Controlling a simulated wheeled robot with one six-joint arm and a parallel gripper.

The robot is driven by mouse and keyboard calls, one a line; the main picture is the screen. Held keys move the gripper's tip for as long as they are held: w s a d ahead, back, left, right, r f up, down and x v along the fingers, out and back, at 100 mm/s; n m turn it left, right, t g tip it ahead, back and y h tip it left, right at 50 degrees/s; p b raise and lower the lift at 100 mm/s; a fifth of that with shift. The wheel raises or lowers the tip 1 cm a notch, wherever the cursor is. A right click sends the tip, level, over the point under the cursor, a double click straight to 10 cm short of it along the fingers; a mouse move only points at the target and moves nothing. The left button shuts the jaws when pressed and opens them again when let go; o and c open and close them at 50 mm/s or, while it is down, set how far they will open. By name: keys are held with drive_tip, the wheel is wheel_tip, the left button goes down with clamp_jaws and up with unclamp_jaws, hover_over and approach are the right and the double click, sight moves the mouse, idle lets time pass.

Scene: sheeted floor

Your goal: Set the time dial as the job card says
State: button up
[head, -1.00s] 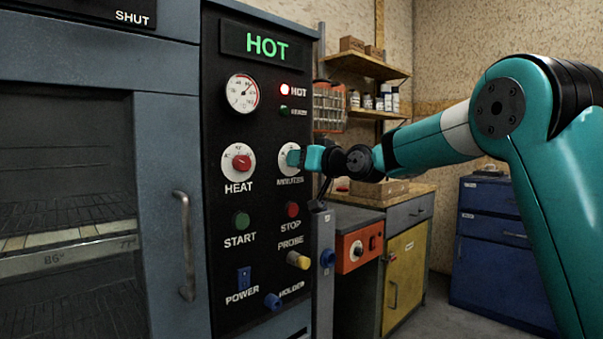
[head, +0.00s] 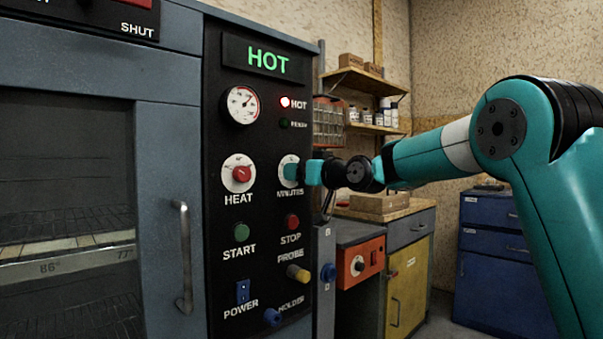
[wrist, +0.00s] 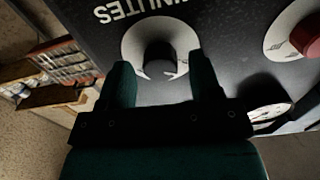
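The time dial, marked MINUTES, is a pale round plate (head: 287,161) with a dark knob (wrist: 160,55) at its middle, on the black control panel. My gripper (wrist: 164,80) is at the dial, its two teal fingers standing either side of the knob. In the wrist view a gap shows between the knob and each finger, so it looks open. In the head view my gripper (head: 292,172) covers the knob and much of the dial face. The dial's setting cannot be read. No job card can be made out.
The HEAT dial (head: 239,173) with a red knob is just left. START (head: 242,232) and STOP (head: 292,222) buttons, a yellow PROBE knob (head: 298,273) and a blue POWER switch (head: 243,291) sit below. The oven door handle (head: 183,257) sticks out at left. A lit HOT sign (head: 267,60) is above.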

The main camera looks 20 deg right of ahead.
drive_tip(key=b+v, duration=0.1)
drive_tip(key=v, duration=1.6)
drive_tip(key=shift+s, duration=0.2)
drive_tip(key=s+a+f+n+g+y, duration=0.1)
drive_tip(key=s+a+f+g, duration=0.3)
drive_tip(key=a+f, duration=0.35)
drive_tip(key=s+a+f+n+g, duration=0.1)
drive_tip(key=s+a+f+g, duration=0.4)
drive_tip(key=a, duration=0.3)
drive_tip(key=s+a+f+n+g+h, duration=0.1)
drive_tip(key=s+a+f+g+h, duration=0.1)
drive_tip(key=s+f+g, duration=0.5)
drive_tip(key=s+a+f+h, duration=0.1)
drive_tip(key=s+f, duration=0.5)
drive_tip(key=s, duration=0.5)
wheel_tip(320, 180, up, 27)
drive_tip(key=p, duration=2.6)
drive_tip(key=shift+s+g+h, duration=0.3)
drive_tip(key=shift+s, duration=0.1)
